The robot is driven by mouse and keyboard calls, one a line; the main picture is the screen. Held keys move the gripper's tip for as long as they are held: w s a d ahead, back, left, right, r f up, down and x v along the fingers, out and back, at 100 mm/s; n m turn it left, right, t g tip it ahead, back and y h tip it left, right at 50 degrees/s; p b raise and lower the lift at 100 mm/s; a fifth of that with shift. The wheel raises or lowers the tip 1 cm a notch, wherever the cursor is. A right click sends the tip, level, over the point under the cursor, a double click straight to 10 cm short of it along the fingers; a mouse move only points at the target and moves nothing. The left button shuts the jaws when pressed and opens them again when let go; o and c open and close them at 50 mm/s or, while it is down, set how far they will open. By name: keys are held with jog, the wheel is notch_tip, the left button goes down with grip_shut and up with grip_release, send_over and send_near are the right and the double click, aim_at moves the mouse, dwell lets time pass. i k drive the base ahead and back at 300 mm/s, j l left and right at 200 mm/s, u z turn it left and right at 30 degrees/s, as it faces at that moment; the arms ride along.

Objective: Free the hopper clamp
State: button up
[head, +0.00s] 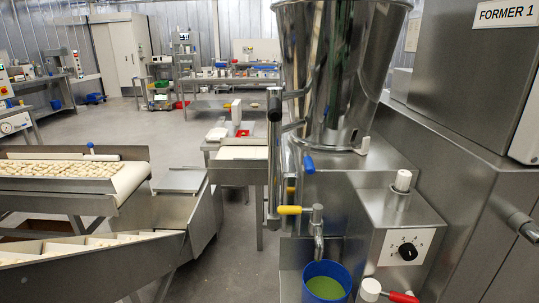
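The steel hopper (335,70) stands upright on the machine labelled FORMER 1, right of centre. A small blue lever (308,164) sits at the hopper's lower left, and a white block (363,146) sits at its lower right. I cannot tell for certain which of these is the clamp, or whether it is tight. A vertical steel bar with a dark knob (274,104) stands just left of the hopper. My gripper is not in view.
A yellow-handled tap (289,210) is above a blue bucket of green contents (325,289). A dial box (408,246) and red-handled fitting (402,297) are to the right. Conveyors with pasta (60,169) fill the left. Open floor (150,125) lies behind.

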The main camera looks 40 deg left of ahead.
aim_at(305, 159)
jog(key=u, duration=1.35)
